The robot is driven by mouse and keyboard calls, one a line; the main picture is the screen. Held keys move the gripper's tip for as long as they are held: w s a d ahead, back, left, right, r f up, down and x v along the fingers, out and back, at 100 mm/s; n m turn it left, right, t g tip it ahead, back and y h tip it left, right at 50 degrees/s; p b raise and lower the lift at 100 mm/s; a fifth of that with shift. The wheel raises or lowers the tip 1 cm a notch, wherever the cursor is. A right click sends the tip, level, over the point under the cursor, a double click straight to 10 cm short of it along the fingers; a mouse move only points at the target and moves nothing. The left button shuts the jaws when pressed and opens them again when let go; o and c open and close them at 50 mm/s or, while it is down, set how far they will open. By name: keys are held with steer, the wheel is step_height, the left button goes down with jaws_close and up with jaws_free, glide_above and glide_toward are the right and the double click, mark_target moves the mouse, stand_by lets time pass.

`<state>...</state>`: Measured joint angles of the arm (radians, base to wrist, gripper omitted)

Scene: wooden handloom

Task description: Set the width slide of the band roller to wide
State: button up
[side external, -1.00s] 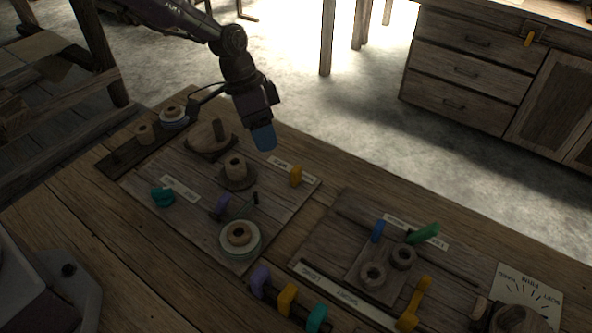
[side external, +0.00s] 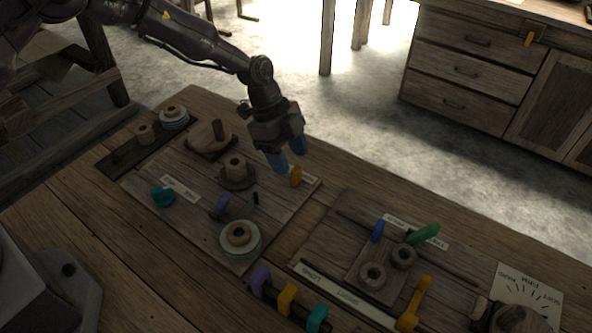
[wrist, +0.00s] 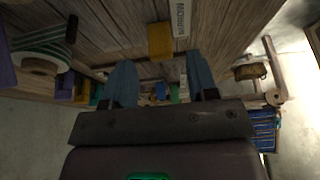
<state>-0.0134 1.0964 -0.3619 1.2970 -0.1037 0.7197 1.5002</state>
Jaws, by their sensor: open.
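My gripper (side external: 288,154) hangs over the back right of the left board, its two blue fingers apart and nothing between them. A yellow-orange tab (side external: 296,176) with a white label beside it is on that board, just below and in front of the fingertips. In the wrist view the yellow tab (wrist: 160,42) lies ahead, centred between the spread fingers (wrist: 160,80), next to a label (wrist: 181,18). No contact shows. The label lettering is too small to read surely, so I cannot tell which part is the width slide or its setting.
The left board also carries a striped spool (side external: 240,238), a teal knob (side external: 162,197) and a purple piece (side external: 221,207). The right board has a green lever (side external: 424,234), a blue tab (side external: 377,231) and a yellow handle (side external: 414,304). Purple, yellow and teal tabs line the front.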

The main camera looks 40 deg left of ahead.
mark_target(294, 167)
steer(key=shift+x, duration=2.25)
steer(key=shift+c, duration=0.2)
jaws_close()
steer(key=shift+a, duration=3.35)
